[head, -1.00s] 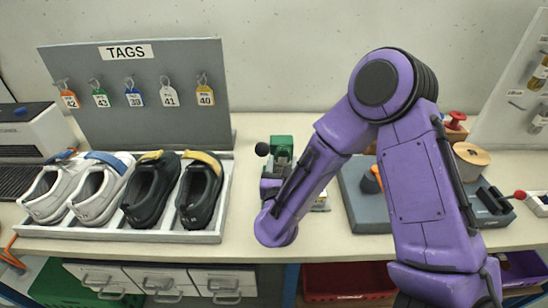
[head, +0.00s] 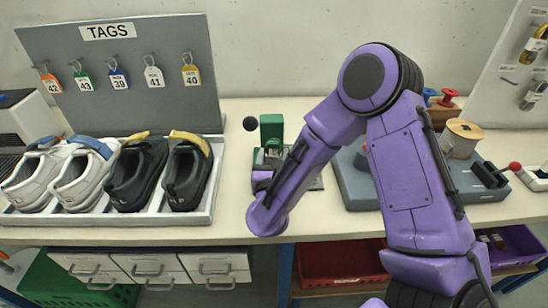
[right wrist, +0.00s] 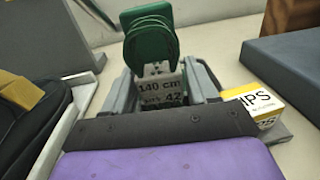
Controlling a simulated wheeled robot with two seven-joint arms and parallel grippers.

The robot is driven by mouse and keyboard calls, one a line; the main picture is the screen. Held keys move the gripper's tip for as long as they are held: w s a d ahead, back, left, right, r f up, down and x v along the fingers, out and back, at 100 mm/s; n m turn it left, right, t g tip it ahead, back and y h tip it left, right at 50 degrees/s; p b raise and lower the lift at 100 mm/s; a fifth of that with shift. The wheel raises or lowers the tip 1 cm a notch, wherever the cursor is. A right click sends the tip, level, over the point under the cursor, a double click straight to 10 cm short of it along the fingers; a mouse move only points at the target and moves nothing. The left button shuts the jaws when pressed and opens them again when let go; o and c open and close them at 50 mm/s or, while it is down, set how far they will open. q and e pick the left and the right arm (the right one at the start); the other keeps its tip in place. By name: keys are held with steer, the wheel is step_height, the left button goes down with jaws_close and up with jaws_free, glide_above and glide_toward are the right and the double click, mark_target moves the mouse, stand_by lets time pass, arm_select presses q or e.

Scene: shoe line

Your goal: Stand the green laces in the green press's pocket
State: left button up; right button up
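The green press (head: 272,130) stands on the bench between the shoe tray and a grey-blue block, with a black ball beside its top. My right gripper (head: 264,178) is at its near side. In the right wrist view my right gripper (right wrist: 160,95) has its grey fingers on either side of the green laces (right wrist: 150,42), an upright looped bundle with a band reading "140 cm" and "42". The fingers look closed on the band. The press's green head (right wrist: 146,14) is just behind the laces. Its pocket is hidden, and I cannot tell whether the laces touch it. My left gripper is out of view.
A shoe tray (head: 110,220) with several shoes stands left, under a TAGS board (head: 125,75). A yellow box (right wrist: 262,103) is right of the press.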

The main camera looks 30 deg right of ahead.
steer(key=o, duration=0.3)
steer(key=shift+w, duration=0.1)
steer(key=b+v, duration=0.3)
steer(key=v, duration=0.6)
steer(key=shift+a+f, duration=0.1)
steer(key=shift+a, duration=0.05)
steer(key=shift+s+a, duration=0.25)
steer(key=shift+s, duration=0.4)
